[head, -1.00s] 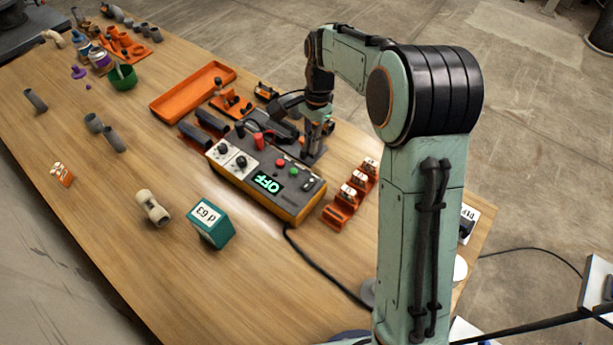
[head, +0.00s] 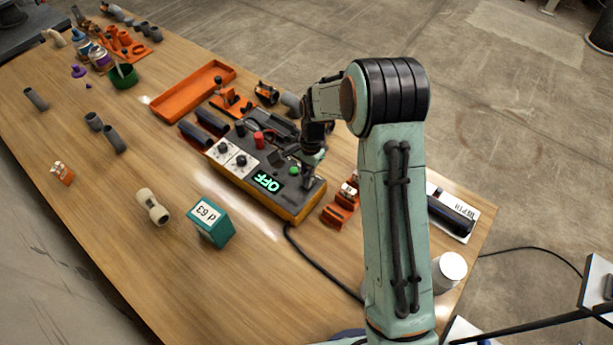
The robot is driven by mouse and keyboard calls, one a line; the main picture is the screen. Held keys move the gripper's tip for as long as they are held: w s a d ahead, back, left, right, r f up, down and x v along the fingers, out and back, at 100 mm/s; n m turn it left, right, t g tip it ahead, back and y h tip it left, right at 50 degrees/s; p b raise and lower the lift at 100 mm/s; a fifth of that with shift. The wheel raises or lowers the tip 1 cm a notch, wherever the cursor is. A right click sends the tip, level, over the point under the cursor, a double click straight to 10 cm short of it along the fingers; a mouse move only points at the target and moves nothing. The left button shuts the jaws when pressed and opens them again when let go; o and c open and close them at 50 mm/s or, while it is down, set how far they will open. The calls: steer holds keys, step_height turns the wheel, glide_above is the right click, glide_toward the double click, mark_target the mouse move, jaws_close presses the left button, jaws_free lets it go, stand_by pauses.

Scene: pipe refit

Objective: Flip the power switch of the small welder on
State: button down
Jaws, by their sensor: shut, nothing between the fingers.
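The small welder (head: 262,205) is a dark grey and orange box on the wooden table. My gripper (head: 306,178) is shut and empty, low over the right part of the welder's top. It covers the controls there, so the power switch cannot be made out. I cannot tell whether the fingertips touch the panel.
An orange tray (head: 193,92) lies behind the welder, with dark pipes (head: 195,135) beside it. A teal box (head: 210,224) and a beige fitting (head: 152,206) stand left of the welder. An orange rack (head: 338,213) is close on its right.

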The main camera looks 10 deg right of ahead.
mark_target(315, 178)
steer(key=shift+s+a+f+h, duration=0.15)
steer(key=shift+a+f+h, duration=0.05)
steer(key=shift+f+h, duration=0.1)
steer(key=shift+d, duration=0.1)
steer(key=shift+d+r+t, duration=0.1)
steer(key=shift+t, duration=0.2)
steer(key=shift+w+d+r, duration=0.2)
steer(key=shift+w+d, duration=0.25)
steer(key=shift+w, duration=0.2)
step_height(315, 178, up, 14)
steer(key=w+d, duration=0.1)
steer(key=shift+w+d, duration=0.15)
steer(key=shift+d, duration=0.05)
stand_by(0.3)
